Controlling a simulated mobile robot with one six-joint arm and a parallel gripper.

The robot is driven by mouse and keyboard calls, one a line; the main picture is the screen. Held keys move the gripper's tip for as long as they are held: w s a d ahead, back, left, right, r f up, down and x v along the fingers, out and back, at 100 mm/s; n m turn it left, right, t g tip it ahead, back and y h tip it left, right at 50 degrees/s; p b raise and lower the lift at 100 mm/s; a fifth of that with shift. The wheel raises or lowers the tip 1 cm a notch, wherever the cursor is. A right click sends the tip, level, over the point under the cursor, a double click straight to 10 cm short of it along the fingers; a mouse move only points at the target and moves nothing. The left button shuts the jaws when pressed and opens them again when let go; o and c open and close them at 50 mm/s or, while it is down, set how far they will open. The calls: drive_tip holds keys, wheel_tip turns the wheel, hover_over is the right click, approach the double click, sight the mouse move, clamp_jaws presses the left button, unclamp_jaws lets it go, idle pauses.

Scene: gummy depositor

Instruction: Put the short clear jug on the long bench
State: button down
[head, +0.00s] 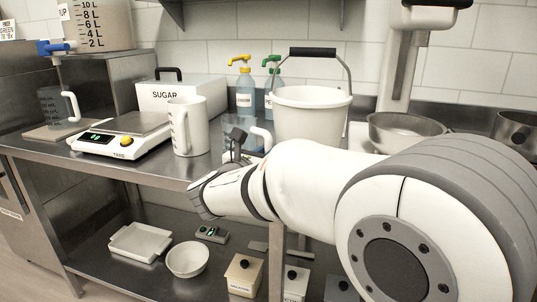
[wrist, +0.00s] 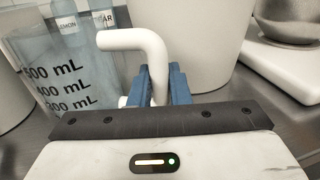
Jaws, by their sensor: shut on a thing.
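A clear jug (wrist: 55,75) with black mL marks and a white handle (wrist: 135,40) fills the left of the wrist view. My gripper (wrist: 162,88) is shut on this white handle, with one blue finger on each side. In the head view, my gripper (head: 236,142) is over the steel bench (head: 130,172), in front of the white bucket. Another clear jug (head: 54,108) with a white handle stands at the far left.
A white pitcher (head: 187,127), a scale (head: 120,138) and a sugar box (head: 180,95) stand left of my gripper. A white bucket (head: 310,115) and two pump bottles (head: 245,88) are close behind it. A metal bowl (head: 405,130) is at right. The front edge is mostly clear.

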drive_tip(key=shift+f, duration=0.1)
drive_tip(key=c, duration=1.4)
unclamp_jaws()
drive_tip(key=shift+o, duration=0.2)
drive_tip(key=shift+r, duration=0.25)
drive_tip(key=p+v, duration=0.2)
drive_tip(key=v, duration=1)
drive_tip(key=shift+f, duration=0.2)
